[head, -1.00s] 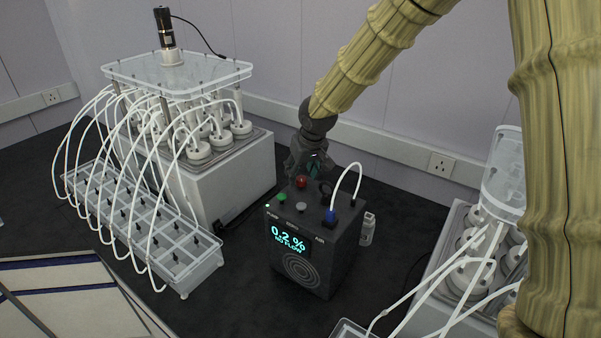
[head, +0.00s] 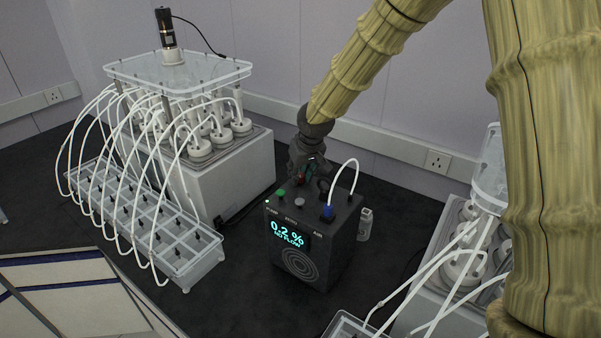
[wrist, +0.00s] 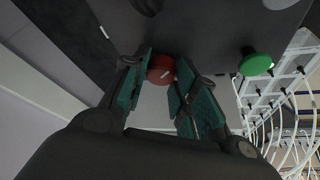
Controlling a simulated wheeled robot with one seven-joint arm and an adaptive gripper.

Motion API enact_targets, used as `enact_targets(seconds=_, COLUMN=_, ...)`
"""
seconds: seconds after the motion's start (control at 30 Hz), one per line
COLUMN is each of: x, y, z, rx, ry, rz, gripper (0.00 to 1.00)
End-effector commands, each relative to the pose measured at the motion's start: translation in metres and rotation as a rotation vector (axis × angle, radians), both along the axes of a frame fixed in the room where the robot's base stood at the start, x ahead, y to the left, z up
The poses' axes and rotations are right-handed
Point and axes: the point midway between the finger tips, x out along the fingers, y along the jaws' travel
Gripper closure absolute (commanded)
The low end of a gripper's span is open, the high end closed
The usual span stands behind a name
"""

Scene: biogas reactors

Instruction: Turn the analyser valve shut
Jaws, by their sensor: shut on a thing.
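The analyser (head: 330,255) is a dark box on the floor. Its screen (head: 289,234) reads 0.2 % and NO FLOW. The red valve knob (wrist: 160,68), with a white mark on it, shows in the wrist view between the tips of my gripper (wrist: 158,80). The green-padded fingers are closed on the knob's sides. In the head view my gripper (head: 311,172) is down at the back of the analyser's top and largely hides the knob.
Tubed reactor units stand left (head: 220,175) and right (head: 445,265).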

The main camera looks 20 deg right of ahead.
Motion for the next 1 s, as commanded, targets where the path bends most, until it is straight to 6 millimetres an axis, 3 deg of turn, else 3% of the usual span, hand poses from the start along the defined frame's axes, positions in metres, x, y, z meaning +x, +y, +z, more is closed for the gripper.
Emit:
enact_targets(seconds=0.8, x=0.0022, y=-0.0005, z=0.0033, rx=0.000, ry=-0.006, rz=0.107, gripper=0.95)
enact_targets(seconds=0.83, x=0.0022, y=-0.0006, z=0.0033, rx=0.000, ry=-0.006, rz=0.107, gripper=0.68)
enact_targets(seconds=0.93, x=0.0019, y=-0.0006, z=0.0030, rx=0.000, ry=-0.005, rz=0.107, gripper=0.50)
enact_targets(seconds=1.0, x=0.0015, y=-0.0005, z=0.0026, rx=0.000, ry=-0.004, rz=0.107, gripper=0.50)
